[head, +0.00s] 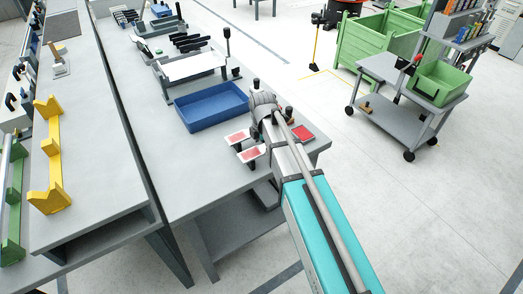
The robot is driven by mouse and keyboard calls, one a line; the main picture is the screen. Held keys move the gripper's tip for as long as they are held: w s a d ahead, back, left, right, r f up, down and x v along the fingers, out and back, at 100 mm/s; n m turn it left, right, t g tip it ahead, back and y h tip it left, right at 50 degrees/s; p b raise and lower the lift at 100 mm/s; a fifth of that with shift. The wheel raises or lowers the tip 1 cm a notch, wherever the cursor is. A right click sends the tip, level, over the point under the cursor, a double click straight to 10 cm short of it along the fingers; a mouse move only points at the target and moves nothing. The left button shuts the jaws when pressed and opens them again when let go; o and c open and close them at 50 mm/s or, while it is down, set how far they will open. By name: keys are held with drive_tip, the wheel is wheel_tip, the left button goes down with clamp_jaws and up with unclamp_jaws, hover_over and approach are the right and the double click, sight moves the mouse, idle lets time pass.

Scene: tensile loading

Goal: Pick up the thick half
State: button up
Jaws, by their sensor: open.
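I cannot make out the thick half with certainty at this size. Two small white pieces with red faces, one farther back (237,137) and one nearer (252,153), lie at the front right part of the middle table, beside the end of my arm. Which of them, if either, is tied to the thick half I cannot tell. My gripper (257,127) is over that part of the table, small and partly covered by my own wrist. It is open, and I see nothing held in it.
A blue tray (212,106) stands just behind and left. Grey fixtures (190,72) stand farther back. Yellow brackets (50,155) sit on the left bench. A grey cart (405,90) with a green bin stands right, across open floor.

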clamp_jaws()
drive_tip(key=shift+r, duration=0.2)
idle(0.4)
wheel_tip(320, 180, up, 2)
drive_tip(key=shift+r+p, duration=0.1)
drive_tip(key=shift+p, duration=1.15)
drive_tip(key=s+d+r+p, duration=0.1)
drive_tip(key=s+r+p, duration=0.9)
drive_tip(key=s, duration=0.4)
drive_tip(key=shift+d+r, duration=0.2)
drive_tip(key=shift+d, duration=0.15)
